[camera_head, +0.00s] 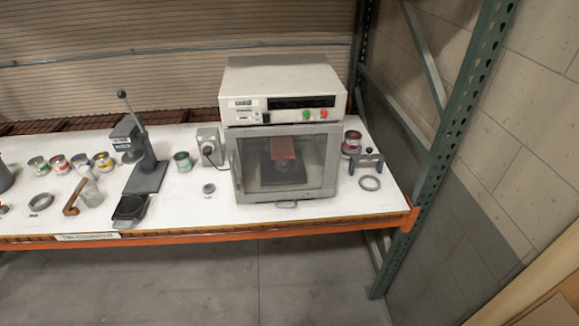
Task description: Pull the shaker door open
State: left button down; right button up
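The shaker (283,91) is a beige and grey box machine near the right end of the white shelf. Its door (240,196) has a grey frame around a clear window and appears closed. A vertical bar handle (236,172) runs along the left side of the door. A small grey loop (286,204) shows below the door's lower edge. Behind the window is a reddish-brown block (282,147) on a dark stand. Neither of my grippers shows in the head view.
A lever press (146,176) stands left of the shaker, with a grey box (209,146) and small can (183,161) between. Several cans stand farther left. A green upright (445,150) bounds the right end.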

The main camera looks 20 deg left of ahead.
aim_at(334, 131)
jog(key=k, duration=1.25)
jog(key=u, duration=0.4)
jog(key=i, duration=0.85)
jog(key=u, duration=0.9)
jog(key=i, duration=0.25)
jog(key=u, duration=0.25)
